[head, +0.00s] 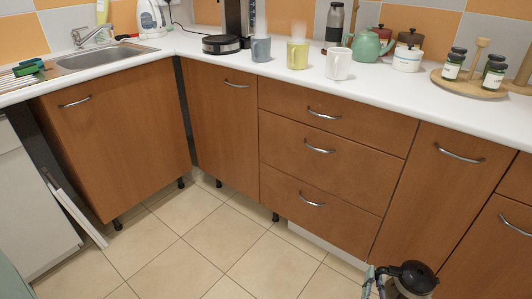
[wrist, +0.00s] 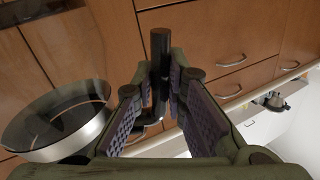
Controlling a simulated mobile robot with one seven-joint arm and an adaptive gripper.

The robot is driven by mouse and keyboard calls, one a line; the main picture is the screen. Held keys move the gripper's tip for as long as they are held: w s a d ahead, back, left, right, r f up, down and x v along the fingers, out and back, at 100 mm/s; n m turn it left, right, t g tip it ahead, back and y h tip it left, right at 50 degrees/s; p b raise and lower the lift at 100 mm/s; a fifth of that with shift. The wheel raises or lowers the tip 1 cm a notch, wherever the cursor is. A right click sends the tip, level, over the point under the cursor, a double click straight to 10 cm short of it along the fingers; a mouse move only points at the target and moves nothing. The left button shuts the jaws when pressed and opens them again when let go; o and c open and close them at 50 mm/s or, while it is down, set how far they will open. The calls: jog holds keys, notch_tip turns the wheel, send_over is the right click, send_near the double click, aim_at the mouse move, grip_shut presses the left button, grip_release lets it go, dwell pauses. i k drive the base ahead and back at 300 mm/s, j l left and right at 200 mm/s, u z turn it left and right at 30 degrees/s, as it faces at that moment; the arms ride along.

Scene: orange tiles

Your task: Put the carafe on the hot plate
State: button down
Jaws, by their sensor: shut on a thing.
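The carafe (head: 411,277) is at the bottom right of the head view, with a dark lid, low in front of the cabinets and well below the counter. My gripper (head: 374,276) is at its left side, partly cut off by the frame edge. In the wrist view my gripper (wrist: 158,92) is shut on the carafe's black handle (wrist: 160,52). The carafe's round body (wrist: 55,115), dark with a steel band, hangs left of the fingers. The hot plate (head: 221,45) is a dark round base with a pale rim, at the foot of the coffee machine (head: 239,18) on the counter.
A grey mug (head: 261,49), yellow mug (head: 297,54) and white mug (head: 339,64) stand right of the hot plate. A green teapot (head: 369,46), canisters and a wooden tray (head: 468,88) with jars are further right. A kettle (head: 152,19) and sink (head: 105,55) are left.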

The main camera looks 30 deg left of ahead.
aim_at(215, 38)
jog(key=i+j, duration=0.1)
jog(key=j, duration=1.8)
jog(key=i+j+z, duration=0.1)
jog(key=j, duration=0.85)
